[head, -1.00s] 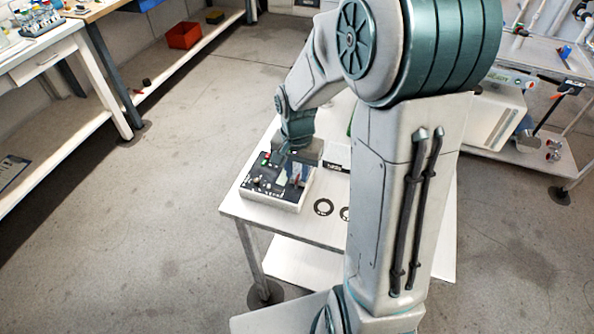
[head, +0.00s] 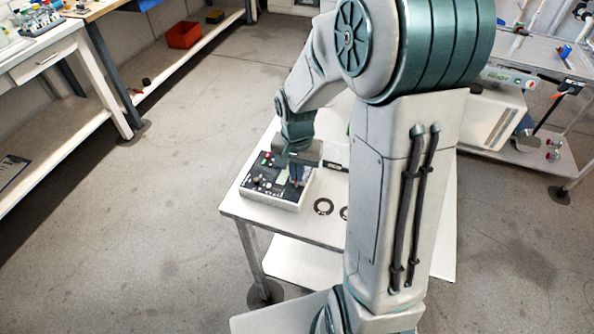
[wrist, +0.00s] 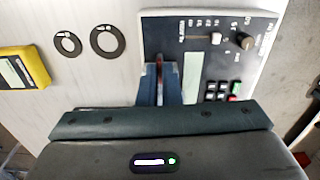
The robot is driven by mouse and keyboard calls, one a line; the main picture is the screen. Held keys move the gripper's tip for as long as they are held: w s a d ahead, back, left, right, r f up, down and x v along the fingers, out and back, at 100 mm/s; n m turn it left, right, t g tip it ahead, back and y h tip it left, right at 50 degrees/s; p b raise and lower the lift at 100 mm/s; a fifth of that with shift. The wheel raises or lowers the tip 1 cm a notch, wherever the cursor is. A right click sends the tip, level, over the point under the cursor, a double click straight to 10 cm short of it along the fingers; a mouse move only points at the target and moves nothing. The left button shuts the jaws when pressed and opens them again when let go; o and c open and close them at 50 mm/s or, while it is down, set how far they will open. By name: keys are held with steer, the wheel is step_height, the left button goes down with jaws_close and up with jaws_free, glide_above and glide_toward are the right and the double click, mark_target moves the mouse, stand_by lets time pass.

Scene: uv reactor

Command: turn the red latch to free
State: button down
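The control panel (head: 283,202) is a white box with a dark face on the small white table. It also shows in the wrist view (wrist: 262,80). The red latch (wrist: 159,63) shows as a thin red sliver at the panel's edge in the wrist view, mostly hidden by my fingers. My gripper (wrist: 160,78) points down at it, its two fingers close together with the latch between them. In the head view my gripper (head: 297,173) is over the panel's right part, and I cannot make out the latch there.
Knobs (wrist: 246,41), a slider (wrist: 216,38) and several buttons (wrist: 222,91) sit on the panel near my gripper. Black rings (wrist: 107,40) lie flat on the table beside it. A yellow device (wrist: 22,68) is at the left in the wrist view. A red bin (head: 184,35) stands far off on a shelf.

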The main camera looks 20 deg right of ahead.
steer(key=n, duration=0.4)
steer(key=shift+a+n, duration=0.1)
steer(key=shift+n, duration=0.3)
steer(key=n, duration=0.9)
steer(key=shift+a+r, duration=0.1)
steer(key=shift+n+p, duration=0.6)
steer(key=shift+n, duration=1.1)
steer(key=c, duration=1.6)
jaws_free()
